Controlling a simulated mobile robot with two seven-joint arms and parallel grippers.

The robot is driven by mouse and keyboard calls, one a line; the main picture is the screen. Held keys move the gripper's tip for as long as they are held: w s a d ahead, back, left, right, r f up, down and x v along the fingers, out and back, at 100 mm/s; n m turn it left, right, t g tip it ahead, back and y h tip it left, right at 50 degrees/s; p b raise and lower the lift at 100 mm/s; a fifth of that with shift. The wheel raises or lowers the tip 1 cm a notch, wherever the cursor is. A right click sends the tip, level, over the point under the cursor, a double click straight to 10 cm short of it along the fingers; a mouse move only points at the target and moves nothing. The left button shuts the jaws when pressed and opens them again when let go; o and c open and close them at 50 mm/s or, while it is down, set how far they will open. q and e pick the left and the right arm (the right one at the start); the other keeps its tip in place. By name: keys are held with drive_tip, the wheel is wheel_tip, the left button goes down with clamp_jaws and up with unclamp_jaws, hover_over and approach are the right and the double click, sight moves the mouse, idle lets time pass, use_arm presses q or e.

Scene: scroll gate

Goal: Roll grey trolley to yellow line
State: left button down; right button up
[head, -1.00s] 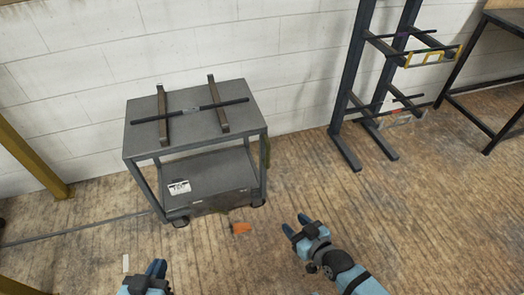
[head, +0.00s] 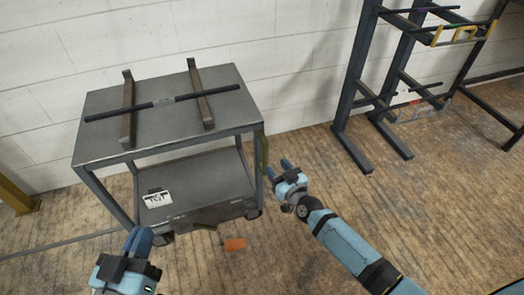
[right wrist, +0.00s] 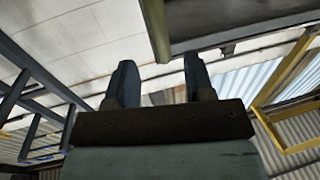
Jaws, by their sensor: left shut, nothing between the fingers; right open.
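The grey trolley (head: 176,112) stands against the white wall in the head view, with a flat top, a lower shelf (head: 203,180) and small wheels. Two brown bars and a dark rod (head: 210,94) lie crossed on its top. My left gripper (head: 138,243) is shut and empty, in front of the trolley's front left leg. My right gripper (head: 287,170) is open and empty, just right of the trolley's right side. In the right wrist view its two fingers (right wrist: 158,83) point up beside the trolley's edge (right wrist: 235,25). I see no yellow line on the floor.
A dark metal rack (head: 385,95) with a yellow level (head: 462,33) stands right of the trolley. A yellow post (head: 17,198) stands at the far left.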

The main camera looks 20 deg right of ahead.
sight(267, 155)
drive_tip(key=b+x, duration=0.2)
drive_tip(key=x, duration=0.6)
drive_tip(key=shift+w+f, duration=0.1)
drive_tip(key=shift+f, duration=0.05)
use_arm(q)
drive_tip(key=shift+d+r+t+h, duration=0.35)
drive_tip(key=shift+r+h, duration=0.1)
drive_tip(key=shift+r, duration=0.1)
drive_tip(key=shift+d+r+t+h, duration=0.3)
drive_tip(key=shift+r+h, duration=0.15)
drive_tip(key=shift+r, duration=0.1)
use_arm(e)
drive_tip(key=shift+w+a, duration=0.15)
drive_tip(key=shift+w, duration=0.5)
clamp_jaws()
